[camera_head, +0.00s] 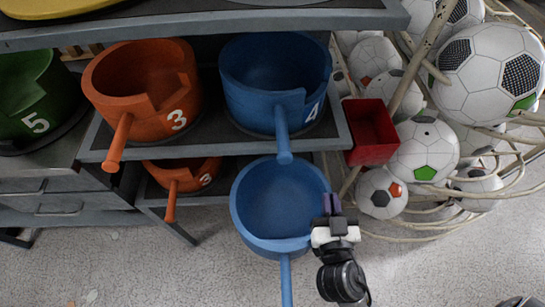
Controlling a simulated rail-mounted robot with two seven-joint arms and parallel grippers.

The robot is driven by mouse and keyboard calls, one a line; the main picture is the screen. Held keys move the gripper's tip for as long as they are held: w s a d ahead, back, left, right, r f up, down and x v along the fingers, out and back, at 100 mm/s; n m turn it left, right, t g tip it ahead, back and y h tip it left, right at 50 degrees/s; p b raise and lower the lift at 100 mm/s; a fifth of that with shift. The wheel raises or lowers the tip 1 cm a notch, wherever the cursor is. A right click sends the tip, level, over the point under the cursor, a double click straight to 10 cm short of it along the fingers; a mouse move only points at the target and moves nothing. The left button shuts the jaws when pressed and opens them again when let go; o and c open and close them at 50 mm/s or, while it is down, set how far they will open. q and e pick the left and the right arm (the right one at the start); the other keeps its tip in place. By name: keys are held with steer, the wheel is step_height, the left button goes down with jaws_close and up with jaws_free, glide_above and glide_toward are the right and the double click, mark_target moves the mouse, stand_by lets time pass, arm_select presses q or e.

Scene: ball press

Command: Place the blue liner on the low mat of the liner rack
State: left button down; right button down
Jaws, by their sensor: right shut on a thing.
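A blue liner (280,200), a round pot with a long handle pointing toward the picture's bottom, hangs over the front of the liner rack's lower shelf. My right gripper (333,208) is shut on its right rim. The liner is upright and looks empty. Behind it, the lower shelf (217,199) shows only in part as a dark strip; the liner and the upper shelf hide the rest, and I cannot make out the low mat clearly. Another blue liner marked 4 (275,85) sits on the upper shelf. My left gripper is not in view.
Orange liners marked 3 stand on the upper shelf (145,90) and lower shelf (183,173). A green liner marked 5 (35,95) is at the left. A red box (370,132) and a rack of footballs (425,150) stand at the right. The floor (440,260) in front is mostly clear.

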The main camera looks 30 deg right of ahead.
steer(key=shift+w+r, duration=0.1)
steer(key=a+b+x, duration=0.1)
steer(key=b+x, duration=0.2)
steer(key=x, duration=1.7)
step_height(320, 180, down, 7)
steer(key=b, duration=0.4)
steer(key=shift+d, duration=0.1)
steer(key=c, duration=1.7)
jaws_free()
steer(key=shift+f+b, duration=0.25)
steer(key=shift+b, duration=0.05)
steer(key=o, duration=0.5)
steer(key=shift+c, duration=0.2)
